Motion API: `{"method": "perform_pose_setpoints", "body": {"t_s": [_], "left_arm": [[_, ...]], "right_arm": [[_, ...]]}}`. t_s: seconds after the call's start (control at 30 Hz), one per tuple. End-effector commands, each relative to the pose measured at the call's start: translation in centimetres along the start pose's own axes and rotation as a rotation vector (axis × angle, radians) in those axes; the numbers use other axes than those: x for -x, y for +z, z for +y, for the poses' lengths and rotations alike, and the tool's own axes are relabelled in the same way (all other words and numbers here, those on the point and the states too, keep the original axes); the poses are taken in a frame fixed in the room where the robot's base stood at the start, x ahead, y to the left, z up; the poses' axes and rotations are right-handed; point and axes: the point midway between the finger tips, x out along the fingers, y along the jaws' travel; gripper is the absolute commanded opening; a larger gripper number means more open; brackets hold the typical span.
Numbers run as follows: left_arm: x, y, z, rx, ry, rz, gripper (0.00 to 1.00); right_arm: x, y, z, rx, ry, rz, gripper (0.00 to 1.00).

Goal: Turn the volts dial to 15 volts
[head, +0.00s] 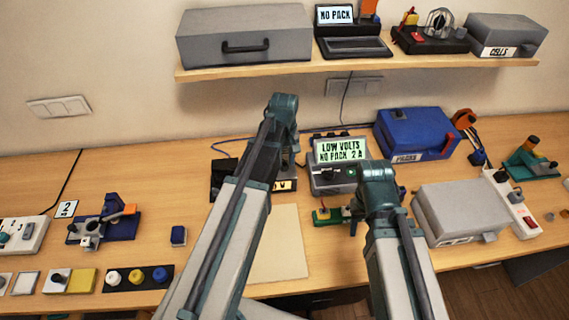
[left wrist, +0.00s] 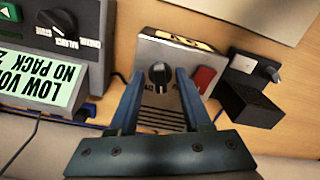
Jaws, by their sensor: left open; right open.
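A black dial with a pale pointer mark (left wrist: 159,73) sits on a grey metal box (left wrist: 150,48) in the left wrist view. The scale around it is too small to read, so I cannot tell its setting. My left gripper (left wrist: 160,82) is open, its two blue fingers on either side of the dial, with gaps visible. In the head view the left arm largely covers this box (head: 284,185). My right gripper (head: 356,212) is open over the bench, its fingers mostly hidden by its own wrist.
A red rocker switch (left wrist: 204,79) is beside the dial. A charger with a screen (head: 341,150) reading "LOW VOLTS NO PACK 2 A" stands close by. A black holder (left wrist: 250,100) is on the other side. A bare pale mat (head: 280,250) lies in front.

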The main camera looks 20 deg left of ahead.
Motion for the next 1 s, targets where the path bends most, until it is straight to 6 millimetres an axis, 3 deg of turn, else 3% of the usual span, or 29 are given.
{"method": "perform_pose_setpoints", "body": {"t_s": [0.13, 0.4, 0.77, 1.0], "left_arm": [[0.07, 0.00, 0.00, 0.000, 0.000, 0.000, 0.45], [0.07, 0.00, 0.00, 0.000, 0.000, 0.000, 0.00], [0.07, 0.00, 0.00, -0.010, 0.000, 0.000, 0.00], [0.06, 0.00, -0.07, -0.109, 0.000, 0.000, 0.00]], "right_arm": [[0.07, 0.01, 0.01, 0.000, 0.000, 0.000, 0.50], [0.07, 0.01, 0.01, 0.000, 0.000, 0.000, 0.50], [0.06, 0.00, 0.01, 0.000, 0.000, 0.000, 0.50], [0.06, 0.00, 0.01, 0.000, 0.000, 0.000, 0.50]]}}
